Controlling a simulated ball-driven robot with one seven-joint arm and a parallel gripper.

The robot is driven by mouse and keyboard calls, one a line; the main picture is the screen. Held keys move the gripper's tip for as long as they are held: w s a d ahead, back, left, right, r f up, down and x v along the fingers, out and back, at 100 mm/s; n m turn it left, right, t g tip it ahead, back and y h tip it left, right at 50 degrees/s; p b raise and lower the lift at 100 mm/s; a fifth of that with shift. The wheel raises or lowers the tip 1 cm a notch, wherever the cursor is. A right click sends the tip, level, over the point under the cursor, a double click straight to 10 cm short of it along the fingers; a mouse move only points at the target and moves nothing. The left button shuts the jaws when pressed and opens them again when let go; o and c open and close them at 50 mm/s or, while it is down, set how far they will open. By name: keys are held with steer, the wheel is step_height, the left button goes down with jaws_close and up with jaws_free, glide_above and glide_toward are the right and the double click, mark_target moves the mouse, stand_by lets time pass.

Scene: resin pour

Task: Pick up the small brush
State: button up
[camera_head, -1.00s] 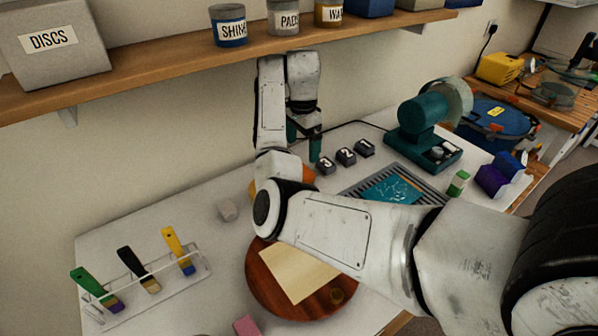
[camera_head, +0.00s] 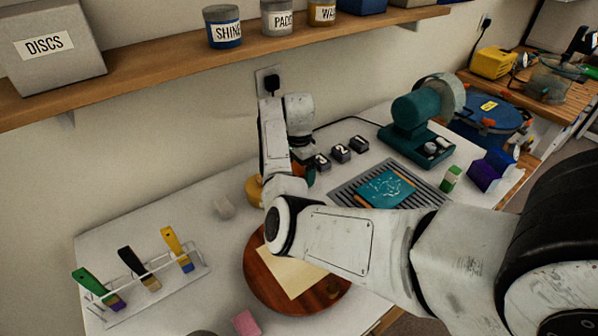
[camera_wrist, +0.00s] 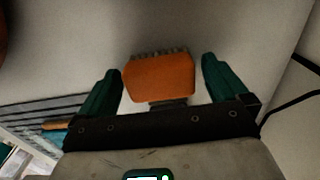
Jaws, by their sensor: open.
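An orange block with a row of short dark bristles along its far edge, which looks like the small brush (camera_wrist: 158,78), lies between my gripper's teal fingers in the wrist view. My gripper (camera_wrist: 160,65) is open, with a gap on each side of the orange block. In the head view my gripper (camera_head: 304,174) is low over the back of the white table, left of the numbered dark blocks. My arm hides most of the brush there.
A clear rack (camera_head: 160,285) holds green, black and yellow brushes at left. A round wooden board (camera_head: 262,285) with a beige sheet lies in front. Numbered blocks (camera_head: 340,153), a ridged grey mat (camera_head: 345,190) and a teal machine (camera_head: 415,120) stand right. A shelf (camera_head: 150,75) runs above.

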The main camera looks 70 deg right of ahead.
mark_target(299, 167)
steer(key=shift+c, duration=0.4)
steer(key=c, duration=0.9)
steer(key=shift+r, duration=0.15)
steer(key=shift+r, duration=0.2)
step_height(299, 167, up, 2)
steer(key=shift+r+b, duration=0.15)
steer(key=shift+b, duration=0.5)
steer(key=s+a+r+p, duration=0.2)
steer(key=s+r, duration=0.3)
steer(key=s, duration=0.1)
steer(key=s+a+r+p, duration=0.2)
steer(key=s+a+r, duration=0.1)
steer(key=s+r, duration=0.2)
steer(key=shift+s+a, duration=0.25)
steer(key=shift+s, duration=0.75)
